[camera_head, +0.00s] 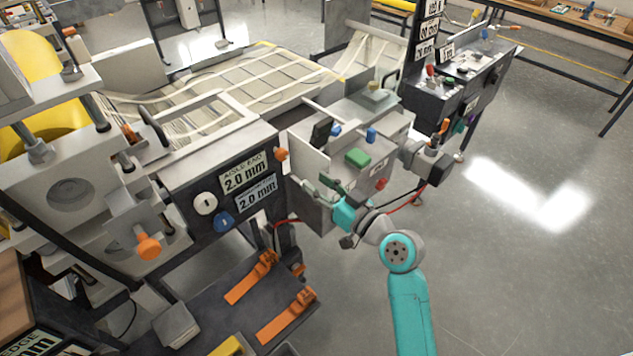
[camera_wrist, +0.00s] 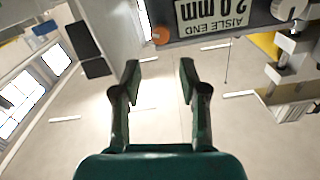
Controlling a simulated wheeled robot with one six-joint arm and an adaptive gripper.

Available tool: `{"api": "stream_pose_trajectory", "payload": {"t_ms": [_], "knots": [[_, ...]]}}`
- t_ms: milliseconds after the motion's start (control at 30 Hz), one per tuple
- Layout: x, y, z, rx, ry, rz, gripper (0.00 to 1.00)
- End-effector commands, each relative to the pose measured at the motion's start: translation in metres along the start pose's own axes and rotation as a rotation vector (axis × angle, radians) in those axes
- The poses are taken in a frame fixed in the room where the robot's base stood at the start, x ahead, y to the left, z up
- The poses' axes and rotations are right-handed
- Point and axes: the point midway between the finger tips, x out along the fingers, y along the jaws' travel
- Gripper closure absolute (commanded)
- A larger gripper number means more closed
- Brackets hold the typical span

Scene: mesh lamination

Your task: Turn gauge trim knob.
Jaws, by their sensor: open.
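The dark gauge panel (camera_head: 185,190) carries a display reading "AISLE END 2.0 mm" (camera_head: 244,173) and a second "2.0 mm" display below it. A white round knob (camera_head: 206,204) and a blue knob (camera_head: 222,222) sit left of the displays. An orange knob (camera_head: 281,154) is at the panel's right edge; it also shows in the wrist view (camera_wrist: 161,36). No label shows which is the trim knob. My gripper (camera_head: 317,184) is open and empty, right of the panel and apart from it. Its spread fingers (camera_wrist: 159,72) show floor between them in the wrist view.
A grey cabinet with a green button (camera_head: 358,157) and blue knobs stands right behind my gripper. Orange clamps (camera_head: 287,316) lie on the low dark shelf below the panel. An orange knob (camera_head: 149,247) juts out at left. Open floor (camera_head: 530,250) lies to the right.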

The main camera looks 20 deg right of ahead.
Motion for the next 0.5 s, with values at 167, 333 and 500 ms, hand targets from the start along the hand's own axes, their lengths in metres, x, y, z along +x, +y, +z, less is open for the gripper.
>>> {"api": "stream_pose_trajectory", "payload": {"t_ms": [167, 333, 500], "knots": [[0.007, 0.0, 0.0, -0.001, 0.0, -0.002, 0.57], [0.018, 0.001, 0.0, 0.0, 0.0, -0.001, 0.57], [0.037, 0.0, 0.0, 0.0, 0.001, -0.003, 0.57]]}}
